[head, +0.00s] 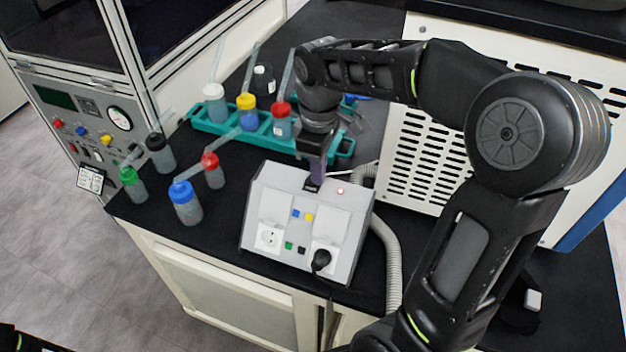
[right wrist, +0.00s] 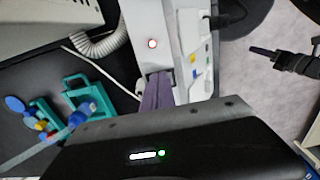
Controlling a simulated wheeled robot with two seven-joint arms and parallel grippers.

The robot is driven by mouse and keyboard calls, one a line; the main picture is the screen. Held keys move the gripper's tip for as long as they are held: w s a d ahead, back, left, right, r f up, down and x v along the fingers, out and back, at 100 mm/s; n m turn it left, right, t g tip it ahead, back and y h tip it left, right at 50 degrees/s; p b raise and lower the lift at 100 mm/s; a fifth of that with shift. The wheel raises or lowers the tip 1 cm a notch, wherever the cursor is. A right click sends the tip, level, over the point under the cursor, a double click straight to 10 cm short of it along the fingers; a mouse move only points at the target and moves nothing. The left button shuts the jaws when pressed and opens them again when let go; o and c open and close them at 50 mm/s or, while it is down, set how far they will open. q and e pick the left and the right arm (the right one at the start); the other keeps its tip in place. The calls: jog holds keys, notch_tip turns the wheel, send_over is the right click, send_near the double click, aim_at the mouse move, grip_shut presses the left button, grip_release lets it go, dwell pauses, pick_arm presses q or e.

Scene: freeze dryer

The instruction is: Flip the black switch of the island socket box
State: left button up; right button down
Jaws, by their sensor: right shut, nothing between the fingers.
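The white island socket box (head: 262,205) stands near the front edge of the black bench top. Its black switch (head: 311,186) is on the top face, mostly hidden by my right gripper (head: 314,178). The right gripper is shut and empty, pointing down with its purple fingertips at the switch; whether they touch cannot be told. A small red light (head: 340,191) glows beside the switch. In the right wrist view the purple fingers reach the top of the box (right wrist: 168,25), next to the lit light (right wrist: 152,43). My left gripper (right wrist: 265,52) shows at the right there, away from the box.
A teal rack (head: 222,129) with capped bottles stands behind the box. Loose bottles, one blue-capped (head: 186,205), stand to its left. A grey corrugated hose (head: 390,255) runs along its right. A black plug (head: 321,260) sits in its front. A white vented machine (head: 425,150) is at right.

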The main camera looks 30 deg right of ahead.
jog(key=shift+f, duration=0.35)
jog(key=shift+r, duration=0.1)
notch_tip(320, 180, up, 7)
jog(key=p, duration=0.5)
dwell(0.3)
dwell(0.5)
